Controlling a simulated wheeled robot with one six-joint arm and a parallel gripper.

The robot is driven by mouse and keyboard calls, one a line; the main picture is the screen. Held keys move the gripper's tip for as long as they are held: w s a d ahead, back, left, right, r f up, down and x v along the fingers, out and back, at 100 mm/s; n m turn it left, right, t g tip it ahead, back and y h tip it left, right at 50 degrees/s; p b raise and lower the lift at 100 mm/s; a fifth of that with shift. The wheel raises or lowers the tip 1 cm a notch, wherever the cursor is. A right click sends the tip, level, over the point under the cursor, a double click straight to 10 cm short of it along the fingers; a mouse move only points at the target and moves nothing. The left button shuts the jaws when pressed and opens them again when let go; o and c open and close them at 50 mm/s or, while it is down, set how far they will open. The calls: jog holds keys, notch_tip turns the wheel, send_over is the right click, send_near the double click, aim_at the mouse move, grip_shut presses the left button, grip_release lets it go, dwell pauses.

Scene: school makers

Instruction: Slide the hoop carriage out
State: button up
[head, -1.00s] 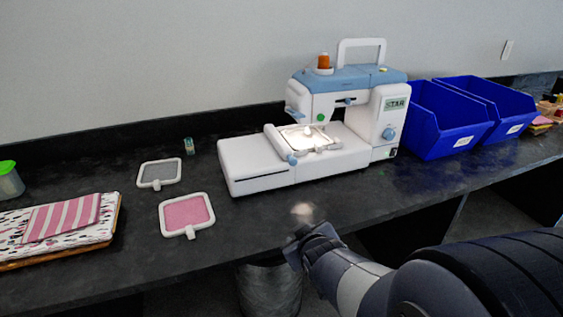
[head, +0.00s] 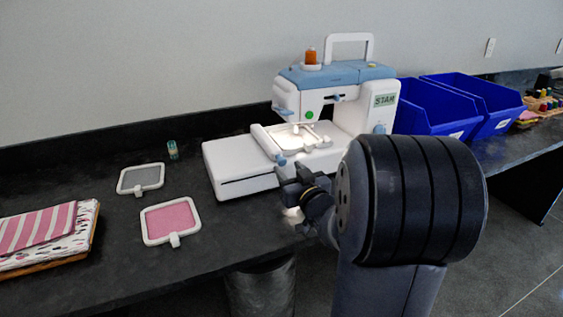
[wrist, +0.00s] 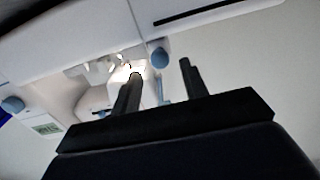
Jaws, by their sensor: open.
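The white and blue embroidery machine (head: 335,100) stands on the dark counter, its lamp lighting the hoop area. The hoop carriage (head: 262,142) is a white bar across the machine's flat bed, with a blue knob (head: 281,160) at its front end. A hoop lies beside the carriage under the needle. My gripper (head: 292,178) is just in front of the bed, close to the knob. In the wrist view my gripper (wrist: 160,72) is open and empty; the blue knob (wrist: 159,57) appears between its fingers, seemingly beyond the tips and apart from them.
A grey hoop (head: 141,178) and a pink hoop (head: 171,220) lie left of the machine. A small bottle (head: 172,150) stands behind them. Folded fabric (head: 45,235) is at far left. Blue bins (head: 432,108) stand right of the machine. A bin (head: 260,290) is below the counter edge.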

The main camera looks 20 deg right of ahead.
aim_at(283, 162)
jog(key=shift+w, duration=2.8)
jog(key=shift+c, duration=0.3)
grip_shut()
